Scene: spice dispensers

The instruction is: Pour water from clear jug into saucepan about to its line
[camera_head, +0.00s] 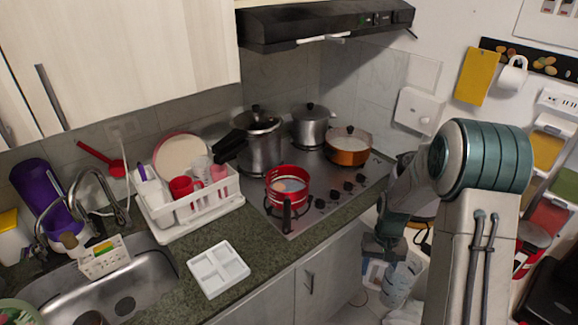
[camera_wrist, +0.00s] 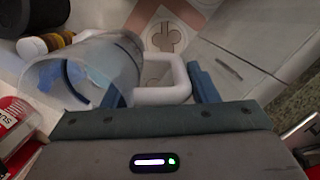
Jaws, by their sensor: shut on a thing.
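The clear jug (camera_head: 401,279) hangs from my gripper (camera_head: 384,250) beside the counter's front, below the stove top. In the wrist view the jug (camera_wrist: 88,68) is at the upper left, with bluish content visible through its wall. Its white handle (camera_wrist: 172,82) lies between the two teal fingers of my gripper (camera_wrist: 160,93), which is shut on it. The water level cannot be told. The red saucepan (camera_head: 288,190) sits on the front left of the stove, its dark handle pointing to the front. Its inside looks pale; a line in it is too small to tell.
A large steel pot (camera_head: 263,148), another lidded pot (camera_head: 310,126) and an orange pan (camera_head: 348,147) crowd the stove's back and right. A dish rack (camera_head: 205,213) stands left of the saucepan. A white divided tray (camera_head: 218,269) lies on the counter front.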

